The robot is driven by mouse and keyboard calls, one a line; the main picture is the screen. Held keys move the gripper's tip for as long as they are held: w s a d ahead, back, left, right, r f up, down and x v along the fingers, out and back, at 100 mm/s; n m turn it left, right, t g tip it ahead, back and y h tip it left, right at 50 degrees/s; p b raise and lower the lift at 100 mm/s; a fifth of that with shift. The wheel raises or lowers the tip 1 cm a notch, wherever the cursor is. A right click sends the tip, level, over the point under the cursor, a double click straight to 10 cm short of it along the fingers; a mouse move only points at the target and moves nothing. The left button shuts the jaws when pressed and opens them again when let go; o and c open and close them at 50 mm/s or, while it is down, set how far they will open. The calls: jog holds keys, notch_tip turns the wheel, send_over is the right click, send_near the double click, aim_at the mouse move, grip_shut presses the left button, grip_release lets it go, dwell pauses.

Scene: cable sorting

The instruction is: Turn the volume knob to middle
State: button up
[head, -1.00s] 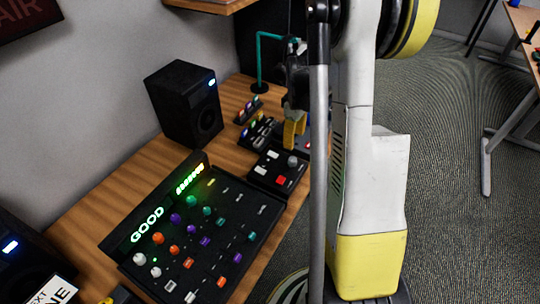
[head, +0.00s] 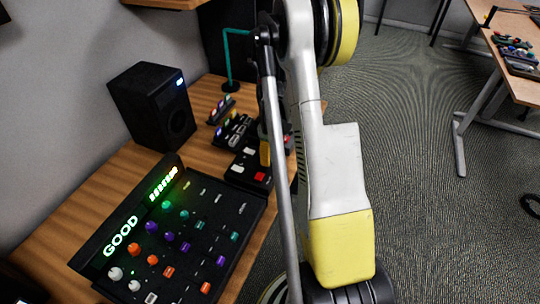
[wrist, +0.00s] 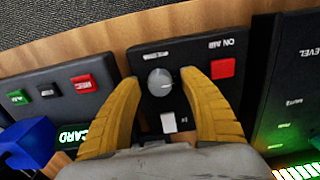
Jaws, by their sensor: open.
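The volume knob (wrist: 160,82) is a round grey knob on a small black panel (wrist: 147,60) in the wrist view. A faint pale mark on it seems to point right, but it is too small to be sure. My gripper (wrist: 161,77) is open, with one yellow finger on each side of the knob and small gaps between. The panel also carries a red ON AIR button (wrist: 222,68) and a white button (wrist: 168,122). In the head view the panel (head: 246,180) shows beside my arm, with a yellow finger over it; the knob is hidden there.
A black mixer (head: 185,240) with several coloured knobs and a lit GOOD display stands close to the panel. A button box (wrist: 62,92) is on its other side. A black speaker (head: 150,108) stands at the back of the wooden desk (head: 60,240).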

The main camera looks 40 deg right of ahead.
grip_shut()
jog(key=m, duration=0.4)
jog(key=shift+b, duration=0.4)
jog(key=m, duration=0.4)
jog(key=shift+m+b, duration=0.3)
jog(key=shift+b, duration=0.05)
jog(key=m, duration=0.4)
jog(key=shift+m+b, duration=0.4)
jog(key=shift+m, duration=2.1)
